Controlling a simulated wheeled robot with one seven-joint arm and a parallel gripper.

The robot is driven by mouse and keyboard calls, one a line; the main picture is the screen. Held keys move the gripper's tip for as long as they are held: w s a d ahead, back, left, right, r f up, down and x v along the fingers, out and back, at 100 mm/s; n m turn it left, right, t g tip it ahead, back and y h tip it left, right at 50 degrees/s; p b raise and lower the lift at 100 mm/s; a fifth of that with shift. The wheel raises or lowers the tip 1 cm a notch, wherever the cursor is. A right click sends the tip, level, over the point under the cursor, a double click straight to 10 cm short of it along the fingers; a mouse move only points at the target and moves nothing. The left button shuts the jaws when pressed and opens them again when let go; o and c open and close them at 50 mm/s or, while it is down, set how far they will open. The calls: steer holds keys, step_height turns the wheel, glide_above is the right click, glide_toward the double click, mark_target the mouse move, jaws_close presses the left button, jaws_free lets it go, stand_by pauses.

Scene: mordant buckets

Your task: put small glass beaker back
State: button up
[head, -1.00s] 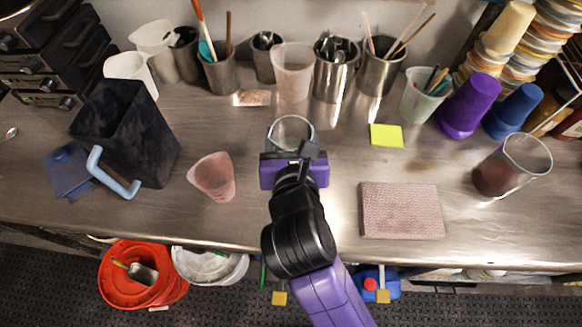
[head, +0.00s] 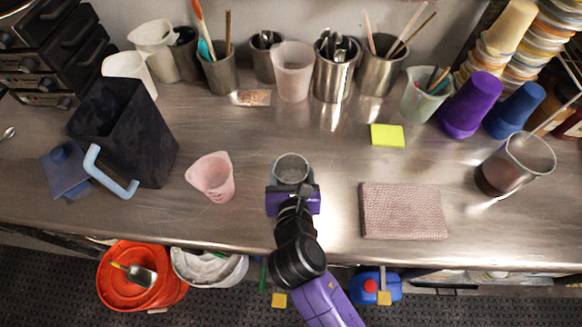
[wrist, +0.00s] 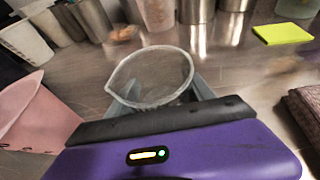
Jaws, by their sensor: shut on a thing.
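The small glass beaker (head: 292,168) is clear, with a rim and pouring lip, and is upright in my gripper (head: 292,184) over the middle of the steel counter. In the wrist view the beaker (wrist: 152,78) sits between the grey fingers of my gripper (wrist: 155,98), which are shut on it. Its lower part is hidden behind the gripper body. I cannot tell whether its base touches the counter.
A pink beaker (head: 213,177) stands to the left and a pinkish cloth (head: 403,211) lies to the right. A yellow note (head: 387,135) lies behind. A larger glass beaker (head: 517,160) stands far right. Steel cups (head: 335,78) line the back. Bare counter lies around my gripper.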

steer(key=o, duration=1.7)
steer(key=shift+f, duration=0.1)
steer(key=shift+o, duration=0.2)
steer(key=shift+r, duration=0.2)
steer(key=v, duration=1.2)
steer(key=shift+a, duration=0.1)
